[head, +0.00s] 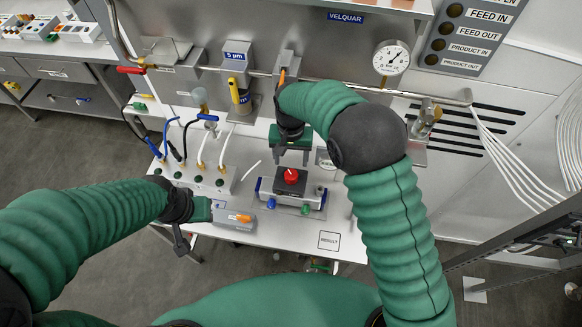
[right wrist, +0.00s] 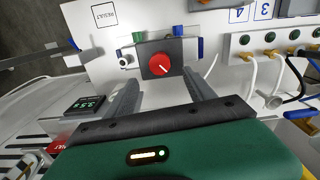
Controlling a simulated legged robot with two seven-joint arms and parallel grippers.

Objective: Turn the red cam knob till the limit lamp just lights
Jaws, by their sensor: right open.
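The red cam knob (head: 291,175) sits on a dark square plate on top of a grey actuator (head: 312,197) with blue end caps. In the right wrist view, the red knob (right wrist: 159,65) shows a short white pointer line. My right gripper (head: 291,156) is above and behind the knob. Its two fingers (right wrist: 160,80) are spread with nothing between them, apart from the knob. My left gripper (head: 203,211) is low at the left, beside a small grey device with an orange part (head: 240,217); its fingers do not show clearly. I cannot pick out the limit lamp.
A box with several cable plugs (head: 205,177) stands left of the actuator. A square marked RESULT (head: 329,240) is on the white bench at front right. A pressure gauge (head: 391,58) and pipe run behind. A small display (right wrist: 90,104) shows in the wrist view.

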